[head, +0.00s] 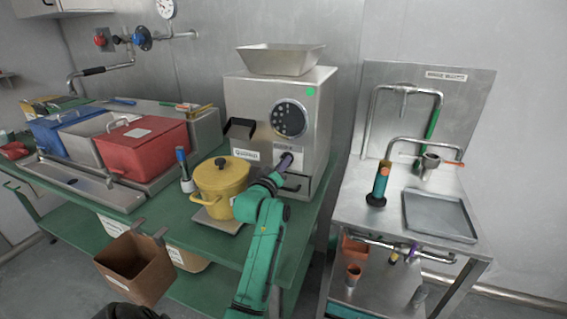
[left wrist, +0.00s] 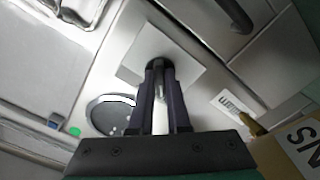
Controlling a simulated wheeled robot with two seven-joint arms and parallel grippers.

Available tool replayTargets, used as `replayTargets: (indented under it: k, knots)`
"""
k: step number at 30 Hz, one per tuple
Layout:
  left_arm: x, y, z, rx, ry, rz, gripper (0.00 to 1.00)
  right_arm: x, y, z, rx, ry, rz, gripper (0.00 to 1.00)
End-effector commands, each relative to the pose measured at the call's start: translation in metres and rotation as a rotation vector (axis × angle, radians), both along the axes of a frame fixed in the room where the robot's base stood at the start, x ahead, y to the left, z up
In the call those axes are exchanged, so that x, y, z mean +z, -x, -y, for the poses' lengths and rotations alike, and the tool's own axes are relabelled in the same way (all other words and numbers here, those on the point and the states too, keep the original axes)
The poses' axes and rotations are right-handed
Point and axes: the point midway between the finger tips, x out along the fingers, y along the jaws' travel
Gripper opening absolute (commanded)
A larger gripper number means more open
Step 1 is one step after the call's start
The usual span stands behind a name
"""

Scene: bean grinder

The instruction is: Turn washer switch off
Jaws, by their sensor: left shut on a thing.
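A silver bean grinder (head: 260,120) stands on the green table, with a round dark panel and a green dot on its front. My left gripper (head: 284,162) is at the lower front of the grinder, beside a small labelled plate (head: 296,158). In the left wrist view, its two purple fingers (left wrist: 158,68) are shut on a small dark knob (left wrist: 157,62) on a pale square plate (left wrist: 186,68). The fingers hide most of the knob, and its turned position cannot be told.
A yellow pot (head: 220,182) stands close left of my left gripper. A red-lidded box (head: 143,147) is further left. A brown bin (head: 135,270) is at the table's front edge. A steel stand with a tray (head: 440,215) and taps is at the right, across a gap.

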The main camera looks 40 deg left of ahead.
Motion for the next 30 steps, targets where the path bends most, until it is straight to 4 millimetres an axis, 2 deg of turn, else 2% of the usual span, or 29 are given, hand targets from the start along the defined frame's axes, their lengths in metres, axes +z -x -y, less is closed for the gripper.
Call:
replayTargets:
  k: [18, 30]
  knots:
    - [0.000, 0.000, 0.000, -0.002, -0.494, -0.178, 0.00, 0.029, 0.000, 0.000, 0.000, 0.000, 0.001, 0.50]
    - [-0.002, 0.000, 0.000, -0.001, -0.678, -0.241, 0.00, 0.035, -0.001, 0.000, 0.001, 0.000, 0.001, 0.50]
